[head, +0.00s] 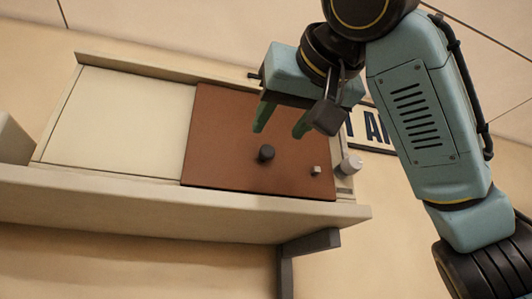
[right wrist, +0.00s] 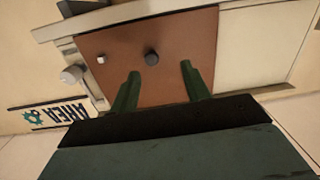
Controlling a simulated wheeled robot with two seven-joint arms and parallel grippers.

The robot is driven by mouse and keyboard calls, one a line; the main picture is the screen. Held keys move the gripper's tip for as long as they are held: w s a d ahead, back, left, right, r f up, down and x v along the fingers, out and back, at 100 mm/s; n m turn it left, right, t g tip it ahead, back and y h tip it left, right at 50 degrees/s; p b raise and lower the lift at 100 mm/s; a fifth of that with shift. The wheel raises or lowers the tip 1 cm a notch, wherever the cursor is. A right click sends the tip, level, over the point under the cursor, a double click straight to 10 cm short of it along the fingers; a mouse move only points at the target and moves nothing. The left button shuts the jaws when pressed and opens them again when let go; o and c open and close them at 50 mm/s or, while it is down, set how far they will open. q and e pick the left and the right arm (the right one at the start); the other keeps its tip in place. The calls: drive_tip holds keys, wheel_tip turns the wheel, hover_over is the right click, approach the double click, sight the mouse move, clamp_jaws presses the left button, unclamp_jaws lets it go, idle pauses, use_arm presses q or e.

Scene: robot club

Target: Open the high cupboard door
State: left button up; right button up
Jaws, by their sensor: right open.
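The high cupboard (head: 200,205) is on the wall, seen from below in the head view. Its brown door (head: 215,140) fills the right part of the front and looks shut; it also shows in the right wrist view (right wrist: 100,45). A round dark knob (head: 266,153) sticks out of the door, also in the right wrist view (right wrist: 151,58). My right gripper (head: 282,124) is open and empty, its two green fingers pointing at the door. In the right wrist view the knob shows between and beyond the fingertips, apparently apart from them. My left gripper is out of view.
A cream panel (head: 120,115) is left of the door. A small light knob (head: 315,171) is at the door's lower right, and a white cylinder (head: 350,165) is beside it. A lettered sign (head: 372,128) hangs right of the cupboard. A dark bracket (head: 308,243) is below.

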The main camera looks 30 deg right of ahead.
sight(268, 149)
drive_tip(key=s+d+r+m, duration=0.1)
drive_tip(key=s+r, duration=0.1)
drive_tip(key=s, duration=0.1)
drive_tip(key=p+x, duration=0.2)
drive_tip(key=x, duration=0.1)
drive_tip(key=p+x, duration=0.3)
drive_tip(key=x, duration=0.1)
drive_tip(key=p+x, duration=0.2)
drive_tip(key=x, duration=0.2)
drive_tip(key=shift+w+d+r, duration=0.15)
drive_tip(key=shift+d+r, duration=0.05)
drive_tip(key=shift+r, duration=0.1)
drive_tip(key=shift+p+x, duration=0.5)
drive_tip(key=shift+x, duration=0.25)
drive_tip(key=shift+d+h, duration=0.1)
drive_tip(key=shift+h, duration=0.3)
clamp_jaws()
